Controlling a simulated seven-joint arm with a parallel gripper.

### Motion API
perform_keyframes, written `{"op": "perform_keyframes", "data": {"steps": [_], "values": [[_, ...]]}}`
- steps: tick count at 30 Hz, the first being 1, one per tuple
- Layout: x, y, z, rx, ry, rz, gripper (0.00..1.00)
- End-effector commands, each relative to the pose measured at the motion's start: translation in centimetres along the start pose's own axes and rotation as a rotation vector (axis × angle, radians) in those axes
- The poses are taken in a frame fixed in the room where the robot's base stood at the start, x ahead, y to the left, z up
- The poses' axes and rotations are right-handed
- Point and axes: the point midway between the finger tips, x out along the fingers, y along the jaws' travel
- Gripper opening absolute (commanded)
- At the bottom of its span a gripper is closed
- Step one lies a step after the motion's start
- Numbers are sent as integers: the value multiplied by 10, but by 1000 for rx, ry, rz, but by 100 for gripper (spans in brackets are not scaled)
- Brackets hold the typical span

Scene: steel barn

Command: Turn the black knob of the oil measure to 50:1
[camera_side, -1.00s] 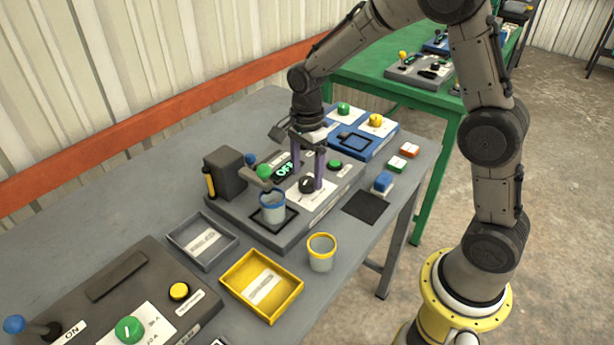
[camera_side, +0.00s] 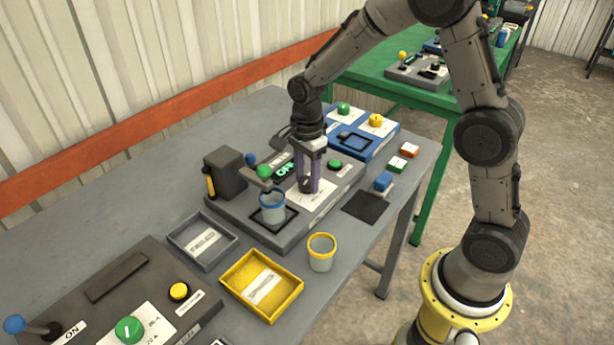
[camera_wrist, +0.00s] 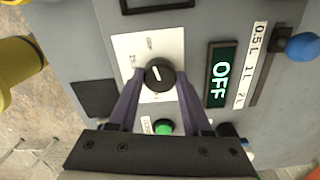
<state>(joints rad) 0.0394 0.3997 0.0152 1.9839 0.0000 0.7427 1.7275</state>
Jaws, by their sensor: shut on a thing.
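The oil measure is a grey machine (camera_side: 237,216) on the grey table. Its black knob (camera_wrist: 159,75) sits on a white label plate (camera_wrist: 133,46) and carries a white pointer line; the plate's markings are too small to read. In the side view the knob is mostly hidden between the fingers. My gripper (camera_side: 308,188) points down over the plate, its purple fingers shut on the knob from both sides; it also shows in the wrist view (camera_wrist: 159,84). The display (camera_wrist: 221,74) reads OFF. A green button (camera_wrist: 164,127) lies beside the plate.
A blue-rimmed cup (camera_side: 272,208) stands on the machine near the knob. A blue-handled lever (camera_wrist: 301,46) is by the 0.5 L, 1 L, 2 L scale. A yellow-rimmed cup (camera_side: 321,252), a yellow tray (camera_side: 289,302) and a grey tray (camera_side: 182,246) stand in front.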

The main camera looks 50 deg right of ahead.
Motion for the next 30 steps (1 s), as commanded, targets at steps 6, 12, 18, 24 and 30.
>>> {"op": "perform_keyframes", "data": {"steps": [6,12,18,24,30], "values": [[0,0,0,-15,0,0,0],[-1,0,0,-89,0,0,0],[-1,0,0,-234,0,0,0],[-1,0,0,-422,0,0,0],[-1,0,0,-612,0,0,0]]}}
